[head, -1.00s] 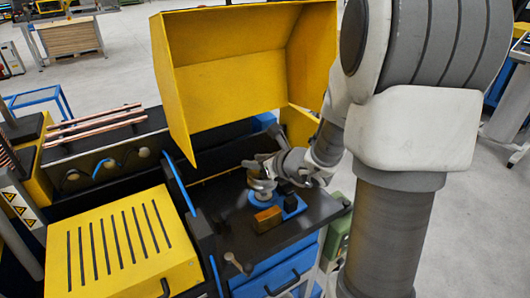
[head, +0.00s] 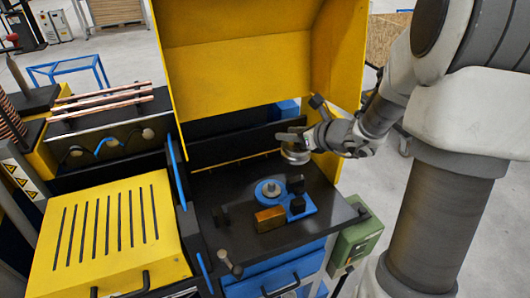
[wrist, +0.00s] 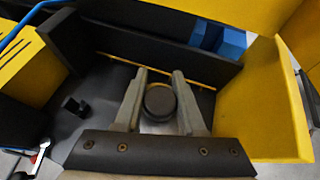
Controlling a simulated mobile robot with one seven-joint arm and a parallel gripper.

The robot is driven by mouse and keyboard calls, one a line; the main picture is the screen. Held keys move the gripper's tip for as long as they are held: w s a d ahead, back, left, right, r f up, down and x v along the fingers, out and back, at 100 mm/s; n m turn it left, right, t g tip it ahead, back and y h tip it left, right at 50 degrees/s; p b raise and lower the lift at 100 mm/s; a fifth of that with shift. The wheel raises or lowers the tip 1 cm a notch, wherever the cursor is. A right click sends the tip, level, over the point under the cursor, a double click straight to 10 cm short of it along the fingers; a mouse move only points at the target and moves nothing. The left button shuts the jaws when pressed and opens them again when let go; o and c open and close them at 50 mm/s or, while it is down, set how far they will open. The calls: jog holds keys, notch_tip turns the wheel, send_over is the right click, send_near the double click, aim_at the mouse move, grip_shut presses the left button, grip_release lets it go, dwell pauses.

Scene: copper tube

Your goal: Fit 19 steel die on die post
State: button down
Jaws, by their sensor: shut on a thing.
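My gripper (head: 292,143) is shut on the round grey steel die (head: 297,154) and holds it above the black bench top, to the right of and behind the die post. In the wrist view the die (wrist: 160,102) shows as a dark disc between the two fingers (wrist: 160,74). The die post (head: 270,189) is a short metallic stub on a round blue base, with nothing around it. The die and the post are clearly apart. I cannot read any size marking on the die.
A brass-coloured block (head: 270,219) and a black cylinder (head: 297,206) stand close to the post. The yellow hood (head: 255,75) rises behind and above. A yellow slotted cover (head: 105,240) lies left. Open black bench top (head: 222,186) lies left of the post.

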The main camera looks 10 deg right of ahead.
jog(key=w+a+f+n+g+y+b, duration=0.1)
jog(key=a+f+n+g+y+b, duration=0.3)
jog(key=a+f+n+g+y, duration=0.2)
jog(key=a+n, duration=0.1)
jog(key=n, duration=0.1)
jog(key=shift+w+n+b, duration=0.3)
jog(key=shift+w, duration=0.1)
jog(key=shift+f+b, duration=1.65)
jog(key=shift+f, duration=1.3)
jog(key=shift+f+b, duration=0.9)
jog(key=shift+f, duration=1.15)
jog(key=shift+c, duration=2.1)
grip_release()
jog(key=shift+s+f, duration=0.1)
jog(key=shift+f, duration=0.05)
